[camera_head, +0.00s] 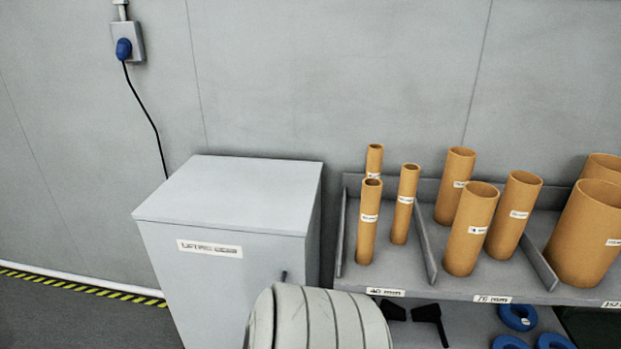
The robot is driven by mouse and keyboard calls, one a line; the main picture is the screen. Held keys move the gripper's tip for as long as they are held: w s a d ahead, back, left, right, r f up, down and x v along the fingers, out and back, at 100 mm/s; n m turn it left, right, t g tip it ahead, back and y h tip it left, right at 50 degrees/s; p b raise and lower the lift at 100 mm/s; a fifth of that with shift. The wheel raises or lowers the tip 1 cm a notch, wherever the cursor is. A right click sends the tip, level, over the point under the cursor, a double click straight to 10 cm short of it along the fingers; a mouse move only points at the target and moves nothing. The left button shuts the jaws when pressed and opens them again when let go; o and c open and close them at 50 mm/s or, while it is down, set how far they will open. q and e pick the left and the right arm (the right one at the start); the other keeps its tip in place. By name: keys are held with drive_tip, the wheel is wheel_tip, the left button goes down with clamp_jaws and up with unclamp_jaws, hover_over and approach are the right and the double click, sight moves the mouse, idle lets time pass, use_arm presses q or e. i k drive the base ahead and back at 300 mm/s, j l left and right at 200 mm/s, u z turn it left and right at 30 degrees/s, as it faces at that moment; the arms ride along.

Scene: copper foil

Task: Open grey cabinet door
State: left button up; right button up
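The grey cabinet (190,275) stands against the wall at the lower left of the head view. Its front carries a white label (210,248) near the top, and the door looks shut. A small dark handle (284,276) shows near the front's right edge. A pale ribbed part, which looks like a link of my arm, hides the lower right of the front just below the handle. Neither of my grippers can be made out in this view.
Right of the cabinet, a grey shelf (455,288) holds several upright brown tubes (470,230) between dividers. Blue rings (517,316) and dark pieces (428,314) lie on the level below. A black cable (150,115) hangs behind the cabinet. The floor at left (70,315) is clear.

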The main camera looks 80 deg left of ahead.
sight(211, 281)
drive_tip(key=u, duration=3.35)
